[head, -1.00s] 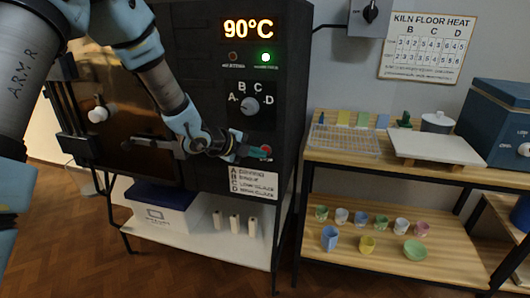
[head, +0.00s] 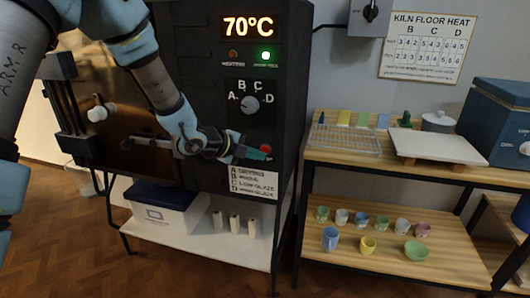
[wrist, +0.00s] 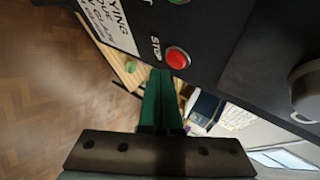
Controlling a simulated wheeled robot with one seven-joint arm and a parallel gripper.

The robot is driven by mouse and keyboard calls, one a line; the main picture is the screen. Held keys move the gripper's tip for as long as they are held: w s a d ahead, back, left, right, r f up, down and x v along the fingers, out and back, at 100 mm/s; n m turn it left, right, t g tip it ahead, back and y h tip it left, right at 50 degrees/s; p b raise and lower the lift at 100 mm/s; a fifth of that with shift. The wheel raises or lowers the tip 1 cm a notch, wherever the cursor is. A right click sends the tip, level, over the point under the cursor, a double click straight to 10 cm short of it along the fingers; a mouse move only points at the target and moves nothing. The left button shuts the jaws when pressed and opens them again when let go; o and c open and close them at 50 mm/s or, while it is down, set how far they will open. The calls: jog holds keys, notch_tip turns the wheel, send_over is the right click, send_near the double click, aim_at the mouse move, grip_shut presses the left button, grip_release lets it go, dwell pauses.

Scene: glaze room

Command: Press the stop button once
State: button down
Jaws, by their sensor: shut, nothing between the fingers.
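The red stop button (head: 266,149) is on the front of the black kiln panel, below the dial. In the wrist view, the red button (wrist: 177,58) sits beside the printed word STOP. My gripper (head: 264,157) has green fingers held together with nothing between them. In the head view its tips are just below the button. In the wrist view my gripper (wrist: 161,73) points toward the panel, its tips a little below and left of the button. The button's face is uncovered there. I see no contact, but the exact depth gap is unclear.
The display (head: 248,26) reads 70°C, and a green lamp (head: 265,55) is lit. A dial (head: 249,107) marked A to D is above the button. A label card (head: 254,182) is below. A wooden shelf (head: 340,153) with cups and tiles stands to the right.

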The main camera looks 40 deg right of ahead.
jog(key=shift+s+a+b, duration=0.4)
jog(key=shift+s+a, duration=0.05)
jog(key=shift+a, duration=0.25)
jog(key=shift+s+a+b, duration=0.4)
jog(key=shift+s+a, duration=0.05)
jog(key=shift+a, duration=0.25)
jog(key=shift+s+a+b, duration=0.4)
jog(key=shift+s+a, duration=0.05)
jog(key=shift+a, duration=0.25)
